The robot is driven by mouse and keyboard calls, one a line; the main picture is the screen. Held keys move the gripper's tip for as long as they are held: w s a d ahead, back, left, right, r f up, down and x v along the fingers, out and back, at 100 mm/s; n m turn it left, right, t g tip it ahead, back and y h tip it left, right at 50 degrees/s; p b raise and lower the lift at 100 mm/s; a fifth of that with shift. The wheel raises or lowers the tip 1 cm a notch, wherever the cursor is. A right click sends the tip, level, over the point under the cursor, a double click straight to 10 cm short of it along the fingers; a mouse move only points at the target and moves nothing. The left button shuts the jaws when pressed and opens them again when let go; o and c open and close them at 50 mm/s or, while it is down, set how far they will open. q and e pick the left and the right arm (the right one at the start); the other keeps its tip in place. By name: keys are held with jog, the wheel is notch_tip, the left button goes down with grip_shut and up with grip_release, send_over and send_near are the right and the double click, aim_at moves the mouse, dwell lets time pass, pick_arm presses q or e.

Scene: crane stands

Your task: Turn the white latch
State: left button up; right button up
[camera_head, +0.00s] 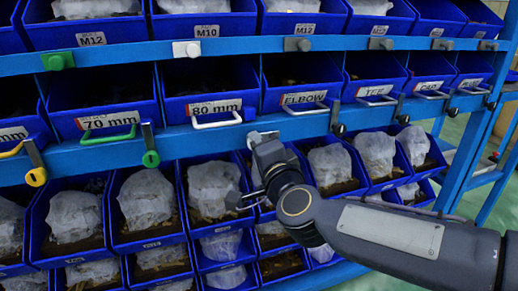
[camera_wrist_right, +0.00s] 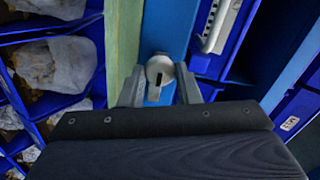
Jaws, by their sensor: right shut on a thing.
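The white latch (camera_wrist_right: 160,72) is on the blue shelf beam, its round, pale end with a dark slot facing the right wrist camera. In the head view, a pale piece of it (camera_head: 264,135) shows at the tip of my right gripper (camera_head: 260,146), right of the 80 mm bin's white handle (camera_head: 217,122). In the right wrist view, the two grey fingers of my right gripper (camera_wrist_right: 160,88) are closed around the latch, one on each side. The gripper hides much of the latch in the head view. My left gripper is not in view.
Blue bins fill the rack above and below the beam (camera_head: 210,141). A green latch (camera_head: 150,146) and a yellow latch (camera_head: 36,166) hang down to the left. Another white latch (camera_head: 187,49) is on the upper beam. Open bins with wrapped contents (camera_head: 213,190) lie below.

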jog(key=o, duration=1)
jog(key=p+v, duration=0.2)
jog(key=v, duration=0.6)
